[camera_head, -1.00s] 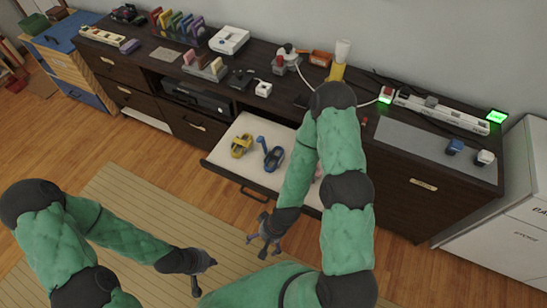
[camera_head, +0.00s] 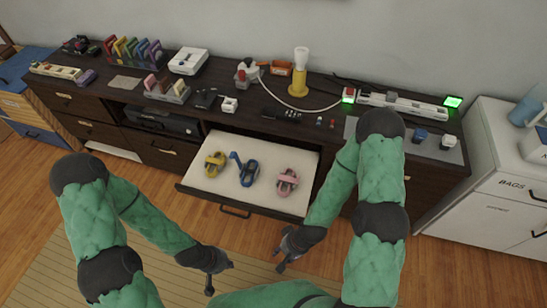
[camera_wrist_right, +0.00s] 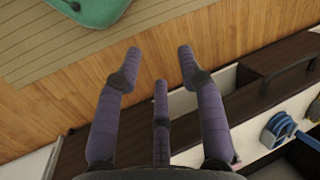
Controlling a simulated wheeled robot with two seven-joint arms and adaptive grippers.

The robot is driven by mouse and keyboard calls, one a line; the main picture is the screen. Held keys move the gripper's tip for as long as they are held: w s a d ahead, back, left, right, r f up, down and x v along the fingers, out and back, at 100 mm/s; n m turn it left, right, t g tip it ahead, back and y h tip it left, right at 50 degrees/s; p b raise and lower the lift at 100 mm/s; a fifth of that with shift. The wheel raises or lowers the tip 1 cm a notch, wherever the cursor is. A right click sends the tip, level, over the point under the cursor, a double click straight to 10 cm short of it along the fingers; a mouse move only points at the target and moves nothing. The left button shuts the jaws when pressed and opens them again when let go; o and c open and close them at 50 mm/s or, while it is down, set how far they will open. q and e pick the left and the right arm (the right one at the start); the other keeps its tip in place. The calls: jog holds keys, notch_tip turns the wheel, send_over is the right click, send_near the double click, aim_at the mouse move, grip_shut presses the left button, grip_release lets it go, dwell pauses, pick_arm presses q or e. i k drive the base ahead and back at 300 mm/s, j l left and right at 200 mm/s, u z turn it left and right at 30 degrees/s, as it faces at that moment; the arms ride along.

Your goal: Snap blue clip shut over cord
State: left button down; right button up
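The blue clip (camera_head: 250,174) lies in the pulled-out white drawer (camera_head: 218,193), between a yellow clip (camera_head: 214,164) and a pink clip (camera_head: 287,181). Its upper arm (camera_head: 236,158) stands raised, so it looks open. A blue clip also shows at the right of the right wrist view (camera_wrist_right: 279,130). A pale cord (camera_head: 308,107) runs along the tabletop from near the lamp to the power strip; I see no cord in the blue clip. My left gripper (camera_head: 221,279) is open and empty in front of the drawer. My right gripper (camera_head: 281,264) is open and empty, right of it.
The dark cabinet top (camera_head: 225,118) holds a yellow-based lamp (camera_head: 299,88), an orange block (camera_head: 276,68), a power strip (camera_head: 402,105) with green lights and several small items. A white cabinet (camera_head: 495,180) stands at the right. The floor before the drawer is clear.

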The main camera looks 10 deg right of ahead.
aim_at(234, 155)
jog(key=i+j+z, duration=0.1)
jog(key=j+z, duration=0.35)
jog(key=i+j+z, duration=0.1)
jog(key=j+z, duration=0.2)
jog(key=z, duration=0.15)
jog(key=j+z, duration=0.9)
jog(key=k+l, duration=0.05)
jog(key=l, duration=0.1)
